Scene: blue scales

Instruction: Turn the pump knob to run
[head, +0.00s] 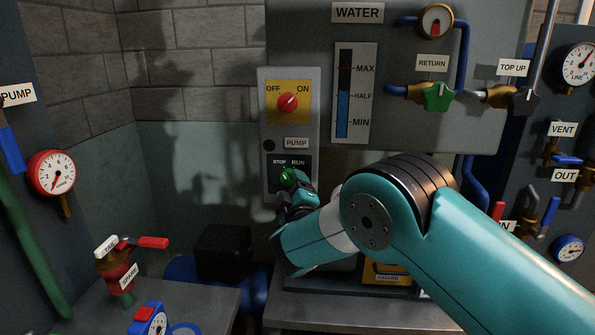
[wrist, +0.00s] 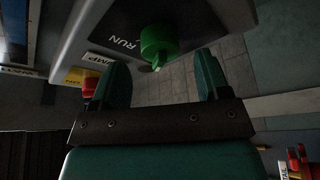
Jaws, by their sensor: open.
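The green pump knob (head: 288,175) sits on a black plate marked STOP and RUN (head: 299,161), low on the grey pump panel (head: 308,112). My gripper (head: 297,190) is right in front of the knob and hides part of it. In the wrist view my gripper (wrist: 162,78) is open, with the green knob (wrist: 160,42) just beyond and between its fingertips. The fingers look apart from the knob. Which mark the knob points to I cannot tell.
A red OFF/ON knob (head: 288,103) on a yellow plate sits above, turned towards ON. The water level gauge (head: 345,92) and the green RETURN valve (head: 437,97) are to the right. A red-handled tap (head: 118,265) stands at the lower left.

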